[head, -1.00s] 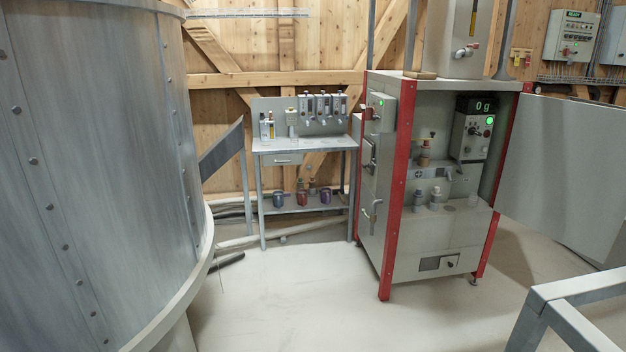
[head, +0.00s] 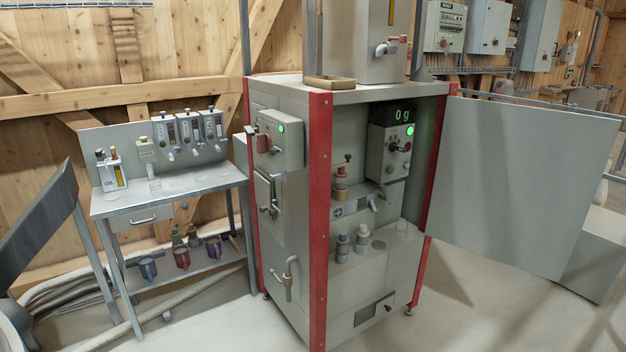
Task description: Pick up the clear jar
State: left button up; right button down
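Two grey lidded containers (head: 342,248) (head: 363,238) stand on the ledge inside the red-framed cabinet (head: 319,220). Neither of my grippers is in view.
Coloured cups (head: 148,269) and dark bottles stand on the bench's lower shelf. An oil can (head: 112,172) stands on the bench top. The cabinet's door (head: 525,175) is swung open to the right. Hoses (head: 70,300) lie by the bench. Floor in front is clear.

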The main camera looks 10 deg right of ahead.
aim_at(401, 227)
jog(key=i+l+z, duration=0.45)
jog(key=i, duration=0.4)
jog(key=i+l+z, duration=0.2)
jog(key=i, duration=0.3)
jog(key=i+u, duration=0.2)
jog(key=i+j+u, duration=0.1)
jog(key=j+u, duration=0.4)
jog(key=l, duration=0.1)
